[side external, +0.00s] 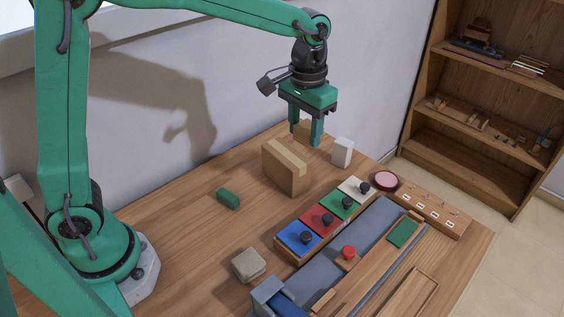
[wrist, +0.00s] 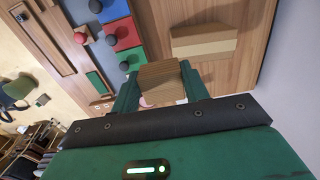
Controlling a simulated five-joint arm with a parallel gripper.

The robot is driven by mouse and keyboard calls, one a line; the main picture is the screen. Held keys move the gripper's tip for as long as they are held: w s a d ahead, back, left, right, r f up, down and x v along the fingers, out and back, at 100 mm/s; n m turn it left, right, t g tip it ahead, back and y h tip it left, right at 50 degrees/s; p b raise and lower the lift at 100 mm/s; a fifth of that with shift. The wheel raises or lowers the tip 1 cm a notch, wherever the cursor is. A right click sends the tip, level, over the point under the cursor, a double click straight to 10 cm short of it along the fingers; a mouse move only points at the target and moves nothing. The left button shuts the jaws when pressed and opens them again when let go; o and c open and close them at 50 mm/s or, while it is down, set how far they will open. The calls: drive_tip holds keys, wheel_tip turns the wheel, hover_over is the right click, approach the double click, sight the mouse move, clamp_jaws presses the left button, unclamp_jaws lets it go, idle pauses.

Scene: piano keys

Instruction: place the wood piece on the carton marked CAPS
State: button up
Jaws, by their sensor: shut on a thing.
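The wood piece (side external: 304,128) is a small brown block. It also shows in the wrist view (wrist: 162,84), between the fingers. My gripper (side external: 305,138) is shut on it and holds it above the table; in the wrist view my gripper (wrist: 160,80) has a finger on each side of it. A tan carton with a paler tape strip (side external: 285,168) stands upright on the table, below and slightly left of my gripper in the side view. The carton (wrist: 203,44) is beyond the wood piece in the wrist view. I cannot read any CAPS marking on it.
A small white block (side external: 342,152) stands right of the carton. A row of coloured panels with knobs (side external: 322,219) lies in front. The table's back left (side external: 195,195) is clear.

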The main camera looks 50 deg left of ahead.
drive_tip(key=s, duration=0.1)
drive_tip(key=s+r, duration=0.1)
drive_tip(key=s, duration=0.1)
drive_tip(key=s+d, duration=0.1)
drive_tip(key=shift+s+r, duration=0.2)
drive_tip(key=shift+s, duration=0.1)
drive_tip(key=shift+a, duration=0.1)
hover_over(283, 155)
wheel_tip(283, 155, down, 7)
drive_tip(key=shift+f, duration=2)
drive_tip(key=shift+f, duration=0.1)
drive_tip(key=o, duration=1)
drive_tip(key=shift+c, duration=0.2)
